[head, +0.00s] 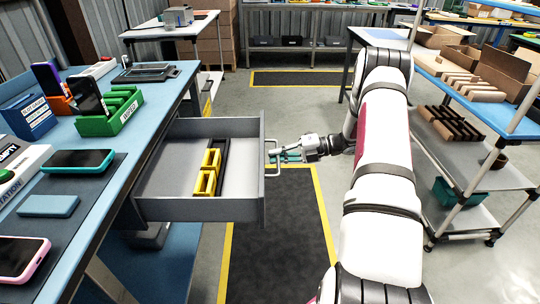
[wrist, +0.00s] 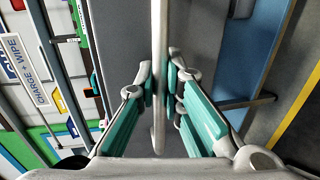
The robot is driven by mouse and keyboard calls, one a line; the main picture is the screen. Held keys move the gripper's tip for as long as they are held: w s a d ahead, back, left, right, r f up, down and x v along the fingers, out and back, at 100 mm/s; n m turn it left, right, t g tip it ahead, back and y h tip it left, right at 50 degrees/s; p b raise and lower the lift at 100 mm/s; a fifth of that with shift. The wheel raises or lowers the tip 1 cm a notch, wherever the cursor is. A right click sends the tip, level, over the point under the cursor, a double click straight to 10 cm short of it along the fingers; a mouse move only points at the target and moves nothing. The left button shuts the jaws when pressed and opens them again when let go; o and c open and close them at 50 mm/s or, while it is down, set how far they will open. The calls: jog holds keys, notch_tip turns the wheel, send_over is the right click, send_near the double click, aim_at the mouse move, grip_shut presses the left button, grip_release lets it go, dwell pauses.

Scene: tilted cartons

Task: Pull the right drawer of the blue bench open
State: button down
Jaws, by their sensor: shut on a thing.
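The blue bench (head: 155,102) stands at the left in the head view. Its grey drawer (head: 237,209) is pulled far out to the right, its inside in plain view. A yellow divided holder (head: 205,180) and a dark strip lie in it. A pale bar handle (head: 273,180) is on the drawer's front. My gripper (head: 277,156) is shut on this handle. In the wrist view, the handle (wrist: 159,35) runs between the teal finger pads of my gripper (wrist: 160,84), with the grey drawer front (wrist: 205,45) behind it.
Phones, a green rack (head: 110,113) and a blue box (head: 27,117) are on the bench top. A shelf trolley (head: 470,205) with cartons stands to the right of my arm. A dark floor mat (head: 280,250) with yellow edges lies clear in front of the drawer.

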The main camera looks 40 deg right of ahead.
jog(key=shift+d, duration=0.1)
jog(key=c, duration=1.7)
grip_release()
jog(key=v, duration=1.2)
